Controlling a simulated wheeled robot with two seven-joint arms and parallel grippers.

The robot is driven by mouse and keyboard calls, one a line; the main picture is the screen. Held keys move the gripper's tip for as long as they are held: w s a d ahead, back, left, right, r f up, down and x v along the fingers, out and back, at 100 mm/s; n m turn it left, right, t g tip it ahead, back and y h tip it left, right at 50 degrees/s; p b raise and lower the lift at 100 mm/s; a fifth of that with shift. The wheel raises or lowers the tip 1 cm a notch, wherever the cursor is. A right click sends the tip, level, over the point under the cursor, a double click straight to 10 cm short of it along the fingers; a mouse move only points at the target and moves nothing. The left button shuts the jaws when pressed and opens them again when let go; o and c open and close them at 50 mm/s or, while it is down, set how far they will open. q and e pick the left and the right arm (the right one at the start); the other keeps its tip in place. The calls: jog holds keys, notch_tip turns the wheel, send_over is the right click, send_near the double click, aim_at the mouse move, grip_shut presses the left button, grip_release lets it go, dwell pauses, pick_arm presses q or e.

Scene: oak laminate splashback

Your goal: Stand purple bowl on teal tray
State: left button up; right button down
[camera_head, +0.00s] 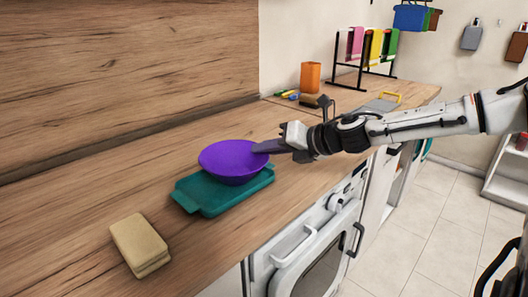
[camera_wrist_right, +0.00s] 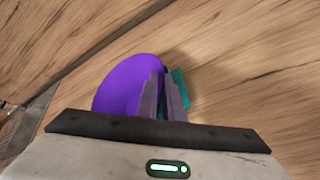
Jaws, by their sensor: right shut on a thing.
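The purple bowl (camera_head: 232,160) is over the teal tray (camera_head: 212,194) on the wooden counter. It looks nearly level, and I cannot tell whether its base touches the tray. My right gripper (camera_head: 262,148) comes in from the right and is shut on the bowl's right rim. In the right wrist view, the bowl (camera_wrist_right: 128,85) lies left of and between the fingers of my right gripper (camera_wrist_right: 164,85). A bit of the teal tray (camera_wrist_right: 181,86) shows beyond them. The bowl hides the tray's far middle. My left gripper is not in view.
A tan folded cloth or sponge block (camera_head: 139,244) lies on the counter left of the tray. An orange cup (camera_head: 311,76) and a black rack (camera_head: 360,72) with coloured boards stand at the back. The counter's front edge runs above an oven (camera_head: 315,250).

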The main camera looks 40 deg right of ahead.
jog(key=shift+f, duration=0.2)
jog(key=c, duration=1.9)
grip_release()
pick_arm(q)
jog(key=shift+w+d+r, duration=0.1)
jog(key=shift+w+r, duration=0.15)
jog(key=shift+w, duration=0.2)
pick_arm(e)
jog(key=shift+r, duration=0.1)
